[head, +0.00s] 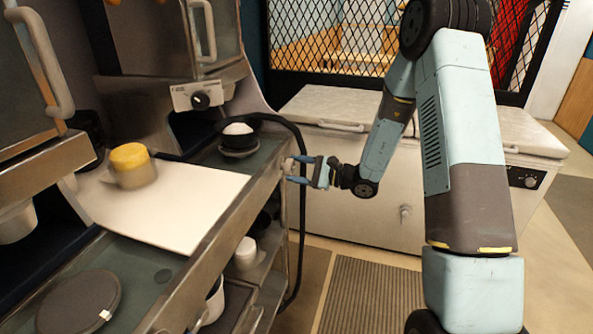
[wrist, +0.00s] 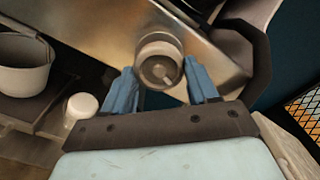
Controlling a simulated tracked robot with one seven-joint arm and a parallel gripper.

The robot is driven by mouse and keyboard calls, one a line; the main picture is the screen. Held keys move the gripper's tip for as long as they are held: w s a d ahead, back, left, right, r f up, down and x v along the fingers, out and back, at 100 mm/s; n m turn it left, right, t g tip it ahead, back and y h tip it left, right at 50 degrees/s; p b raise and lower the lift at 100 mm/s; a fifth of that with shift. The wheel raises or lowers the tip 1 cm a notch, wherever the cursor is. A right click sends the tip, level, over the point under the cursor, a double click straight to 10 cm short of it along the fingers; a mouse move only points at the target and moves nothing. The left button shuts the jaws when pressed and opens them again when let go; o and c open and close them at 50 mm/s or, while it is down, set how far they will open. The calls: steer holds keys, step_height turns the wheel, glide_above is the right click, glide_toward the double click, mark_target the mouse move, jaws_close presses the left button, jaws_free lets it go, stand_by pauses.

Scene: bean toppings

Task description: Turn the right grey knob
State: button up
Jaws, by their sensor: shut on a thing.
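The right grey knob (wrist: 160,62) is round and sits on the metal front edge of the counter in the wrist view. In the head view it (head: 288,165) is partly hidden at the right end of the counter's rail. My gripper (wrist: 162,72) has its blue fingers on either side of the knob and is shut on it. In the head view my gripper (head: 299,170) reaches in from the right, its fingertips at the rail.
A black cable (head: 302,215) hangs close to my gripper. A yellow-topped container (head: 131,165) stands on a white board (head: 190,205) on the counter. Cups (head: 246,254) stand on the shelf below. A white cabinet (head: 350,185) stands behind; open floor lies in front.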

steer(key=shift+n, duration=0.8)
steer(key=o, duration=1)
steer(key=shift+o, duration=0.2)
steer(key=v, duration=1.3)
steer(key=shift+d, duration=0.4)
steer(key=shift+s, duration=0.1)
